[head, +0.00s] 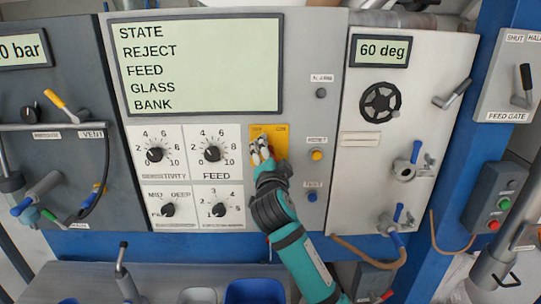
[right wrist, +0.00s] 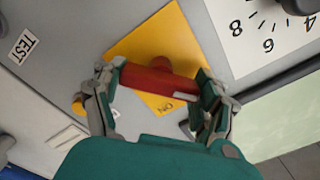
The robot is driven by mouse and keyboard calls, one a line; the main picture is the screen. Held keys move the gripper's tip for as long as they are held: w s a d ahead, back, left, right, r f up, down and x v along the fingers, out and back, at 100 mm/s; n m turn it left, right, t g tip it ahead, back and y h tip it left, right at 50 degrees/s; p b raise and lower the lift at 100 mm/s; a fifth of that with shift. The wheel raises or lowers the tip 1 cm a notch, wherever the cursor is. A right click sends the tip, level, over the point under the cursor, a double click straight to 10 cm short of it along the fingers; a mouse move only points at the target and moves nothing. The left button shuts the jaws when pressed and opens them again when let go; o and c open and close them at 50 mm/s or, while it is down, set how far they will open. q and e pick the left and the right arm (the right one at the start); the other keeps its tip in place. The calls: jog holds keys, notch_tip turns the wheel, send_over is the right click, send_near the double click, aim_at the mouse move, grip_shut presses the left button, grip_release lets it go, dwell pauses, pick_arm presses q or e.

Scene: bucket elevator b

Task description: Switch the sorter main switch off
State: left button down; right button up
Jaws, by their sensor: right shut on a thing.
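The sorter main switch is a red handle (right wrist: 160,82) on a yellow plate (head: 270,131), right of the FEED dial on the sorter panel. The plate also shows in the right wrist view (right wrist: 150,40), with an ON label near its lower edge. My right gripper (head: 262,152) is at the plate and covers most of the handle in the head view. In the right wrist view its fingers (right wrist: 160,85) are at the two ends of the red handle, shut on it. The handle lies across between them. My left gripper is out of view.
A yellow button (head: 317,155) and a blue TEST button (head: 312,197) sit just right of the gripper. The FEED dial (head: 212,153) is close on its left. A handwheel (head: 380,102) and levers are on the panel further right.

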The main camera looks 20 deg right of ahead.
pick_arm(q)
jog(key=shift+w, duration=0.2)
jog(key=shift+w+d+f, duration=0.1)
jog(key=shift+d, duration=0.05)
pick_arm(e)
jog(key=shift+n, duration=0.7)
jog(key=o, duration=1.1)
jog(key=shift+d, duration=0.1)
jog(key=shift+s, duration=0.1)
jog(key=v, duration=1.1)
jog(key=shift+s, duration=0.35)
